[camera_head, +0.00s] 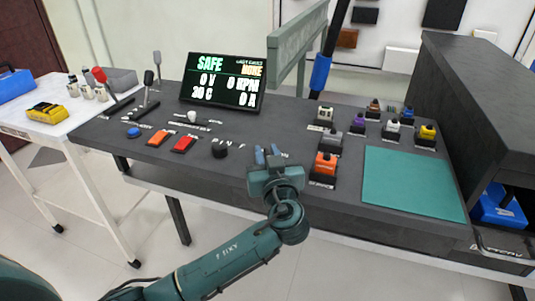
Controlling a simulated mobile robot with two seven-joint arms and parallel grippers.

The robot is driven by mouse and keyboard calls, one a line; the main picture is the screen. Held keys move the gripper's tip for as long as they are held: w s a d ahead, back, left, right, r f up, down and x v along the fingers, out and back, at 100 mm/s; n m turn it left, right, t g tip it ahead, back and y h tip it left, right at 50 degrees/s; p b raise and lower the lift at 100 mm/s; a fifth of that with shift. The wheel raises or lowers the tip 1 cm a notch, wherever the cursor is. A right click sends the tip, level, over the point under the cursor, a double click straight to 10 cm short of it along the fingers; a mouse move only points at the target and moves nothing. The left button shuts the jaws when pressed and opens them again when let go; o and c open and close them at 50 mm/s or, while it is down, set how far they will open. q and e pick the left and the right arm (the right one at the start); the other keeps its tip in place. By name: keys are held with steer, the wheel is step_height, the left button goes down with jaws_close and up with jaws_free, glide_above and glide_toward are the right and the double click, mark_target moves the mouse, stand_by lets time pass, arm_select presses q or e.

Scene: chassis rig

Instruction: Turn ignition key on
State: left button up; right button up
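The dark console (330,205) carries the controls. I cannot pick out the ignition key for certain. A black round knob (220,148) with small white marks above it sits on the console just left of my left gripper. A small pale knob (192,117) stands farther back, below the screen. My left gripper (267,152) is over the console's front part, its two fingers apart with nothing seen between them. It hides the surface beneath it. The screen (223,82) reads SAFE, with 0 V, 0 RPM and 0 A. My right gripper is not in view.
Orange (159,138) and red (183,144) switches and a blue button (134,132) lie left of the knob. Levers (149,90) stand at the back left. Several coloured connectors and a green mat (412,184) are to the right. A green post frame (297,48) rises behind.

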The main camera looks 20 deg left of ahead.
arm_select(q)
jaws_close()
